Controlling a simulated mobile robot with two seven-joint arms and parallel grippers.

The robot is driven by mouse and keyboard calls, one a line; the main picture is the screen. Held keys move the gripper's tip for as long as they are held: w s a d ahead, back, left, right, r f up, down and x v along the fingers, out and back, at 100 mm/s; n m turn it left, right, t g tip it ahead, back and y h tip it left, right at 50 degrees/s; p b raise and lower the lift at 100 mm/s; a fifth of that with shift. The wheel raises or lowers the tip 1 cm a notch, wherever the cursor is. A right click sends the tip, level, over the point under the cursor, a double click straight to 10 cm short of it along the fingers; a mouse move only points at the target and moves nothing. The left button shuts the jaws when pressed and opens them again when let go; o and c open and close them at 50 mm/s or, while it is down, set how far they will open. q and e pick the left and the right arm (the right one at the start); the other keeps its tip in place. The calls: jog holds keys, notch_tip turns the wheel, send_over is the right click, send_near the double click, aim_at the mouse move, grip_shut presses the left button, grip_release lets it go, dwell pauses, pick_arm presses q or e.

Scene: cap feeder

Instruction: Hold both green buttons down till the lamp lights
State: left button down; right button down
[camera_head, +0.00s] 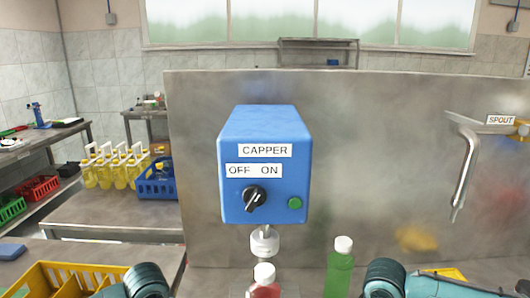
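A blue box labelled CAPPER (262,130) is mounted on a grey metal panel in the middle of the head view. One round green button (295,203) is on the lower right of its front. A black knob (254,198) sits to its left, under the OFF and ON labels. I see no second green button and cannot make out a lamp. Parts of my two arms show at the bottom edge, left and right of the middle. My grippers are out of view, and nothing of mine touches the button.
A white capping head (264,241) hangs under the box, above a red bottle (265,283) with a white cap. A green bottle (339,273) stands to the right. A yellow crate (60,268) is at lower left. A metal pipe (465,172) labelled SPOUT is at right.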

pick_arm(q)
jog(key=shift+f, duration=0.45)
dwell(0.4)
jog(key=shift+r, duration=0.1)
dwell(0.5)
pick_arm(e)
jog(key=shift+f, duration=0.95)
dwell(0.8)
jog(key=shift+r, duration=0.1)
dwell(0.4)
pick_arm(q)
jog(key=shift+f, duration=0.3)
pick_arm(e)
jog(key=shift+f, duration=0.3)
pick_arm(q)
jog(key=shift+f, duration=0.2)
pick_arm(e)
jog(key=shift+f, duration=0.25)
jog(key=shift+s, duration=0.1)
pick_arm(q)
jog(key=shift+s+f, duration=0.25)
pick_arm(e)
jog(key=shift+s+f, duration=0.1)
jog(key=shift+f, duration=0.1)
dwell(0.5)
